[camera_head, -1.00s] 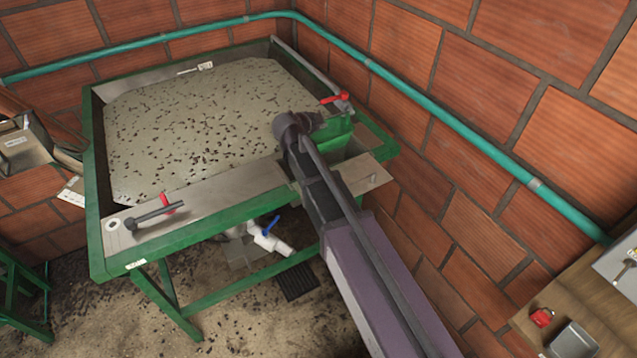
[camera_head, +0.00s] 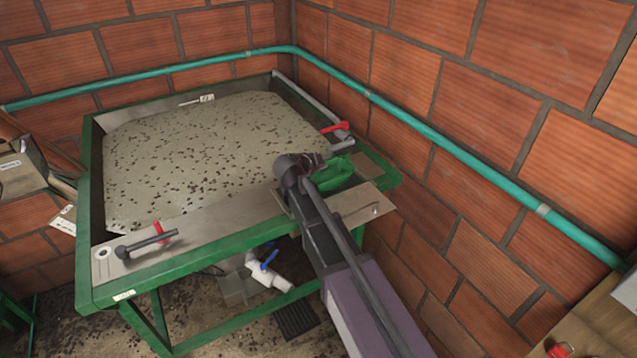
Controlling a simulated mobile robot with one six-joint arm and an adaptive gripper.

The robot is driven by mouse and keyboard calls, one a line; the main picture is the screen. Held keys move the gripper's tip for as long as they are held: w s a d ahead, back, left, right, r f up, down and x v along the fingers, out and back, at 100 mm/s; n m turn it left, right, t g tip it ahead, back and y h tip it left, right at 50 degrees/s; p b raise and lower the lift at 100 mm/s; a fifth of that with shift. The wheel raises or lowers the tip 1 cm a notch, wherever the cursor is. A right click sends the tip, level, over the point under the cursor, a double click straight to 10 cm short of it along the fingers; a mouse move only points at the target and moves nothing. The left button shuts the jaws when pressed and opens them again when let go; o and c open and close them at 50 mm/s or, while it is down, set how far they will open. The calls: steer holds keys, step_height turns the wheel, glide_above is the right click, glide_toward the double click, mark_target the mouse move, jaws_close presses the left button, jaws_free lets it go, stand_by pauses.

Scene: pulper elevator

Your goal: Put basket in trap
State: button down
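My arm reaches from the lower right to the front right corner of the green-framed table. My gripper (camera_head: 300,165) is at its far end, seen from behind. Its fingers are hidden, so I cannot tell whether it is open or shut. A bright green piece, which looks like the basket (camera_head: 338,174), shows just right of my gripper, over the opening in the metal ledge that looks like the trap. I cannot tell whether it is held or touching the opening's walls. The opening is mostly covered by the green piece and my arm.
The table's wide basin (camera_head: 200,150) holds pale liquid with many dark bits. A red-handled valve (camera_head: 335,128) is behind my gripper, and a lever (camera_head: 145,245) stands at the front left. Brick walls and a teal pipe (camera_head: 450,145) close off the back and right.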

mark_target(321, 179)
steer(key=shift+f+b, duration=0.45)
steer(key=shift+f, duration=0.4)
steer(key=shift+f+b, duration=1.85)
steer(key=shift+b, duration=0.05)
steer(key=shift+f+b, duration=0.3)
steer(key=shift+f+b, duration=0.3)
steer(key=c, duration=0.6)
jaws_free()
steer(key=shift+c, duration=0.2)
